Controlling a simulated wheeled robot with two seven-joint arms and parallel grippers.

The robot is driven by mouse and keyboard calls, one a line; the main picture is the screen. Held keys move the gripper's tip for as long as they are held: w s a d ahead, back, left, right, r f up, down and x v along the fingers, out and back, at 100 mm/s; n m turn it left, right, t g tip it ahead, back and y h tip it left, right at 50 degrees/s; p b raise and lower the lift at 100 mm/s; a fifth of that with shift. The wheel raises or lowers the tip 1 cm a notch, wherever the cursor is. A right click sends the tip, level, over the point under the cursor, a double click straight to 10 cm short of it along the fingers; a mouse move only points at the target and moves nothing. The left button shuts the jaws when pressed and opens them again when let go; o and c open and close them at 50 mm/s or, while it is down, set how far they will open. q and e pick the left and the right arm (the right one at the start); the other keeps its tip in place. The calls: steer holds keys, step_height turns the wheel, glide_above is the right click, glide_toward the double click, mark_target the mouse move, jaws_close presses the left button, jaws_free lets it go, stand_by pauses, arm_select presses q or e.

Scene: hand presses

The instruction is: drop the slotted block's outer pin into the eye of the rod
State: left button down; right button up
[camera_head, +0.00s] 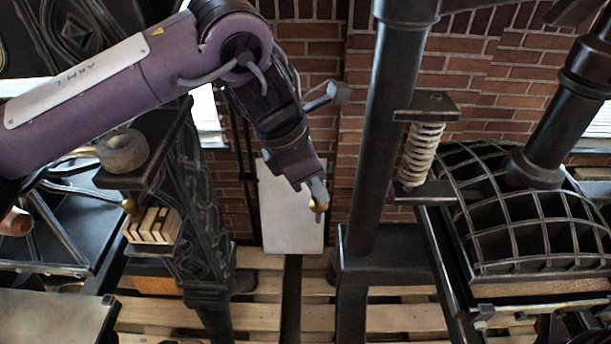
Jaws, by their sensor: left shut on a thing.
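My left gripper (318,196) hangs down near the middle of the view, in front of the brick wall and a pale panel. It is shut on a small brass piece (320,206), which looks like a pin; the fingers hide part of it. The slotted block (155,226) is pale wood with dark slots and sits on a ledge of the black iron press at the left. A brass knob or pin (131,208) stands at its left end. The gripper is well to the right of the block. I cannot make out the rod's eye. My right gripper is not in view.
A thick black column (378,150) stands just right of the gripper, with a coil spring (421,154) on its right side. A domed iron grid (530,210) fills the right. A grey ring-shaped part (123,151) sits above the block. Wooden pallets (390,318) lie below.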

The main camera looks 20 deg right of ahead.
arm_select(q)
steer(key=shift+r, duration=0.5)
steer(key=shift+a+r+p, duration=0.1)
steer(key=shift+r+p, duration=0.4)
steer(key=shift+p, duration=0.1)
steer(key=shift+r, duration=0.15)
steer(key=shift+r+p, duration=0.35)
steer(key=shift+r, duration=1.25)
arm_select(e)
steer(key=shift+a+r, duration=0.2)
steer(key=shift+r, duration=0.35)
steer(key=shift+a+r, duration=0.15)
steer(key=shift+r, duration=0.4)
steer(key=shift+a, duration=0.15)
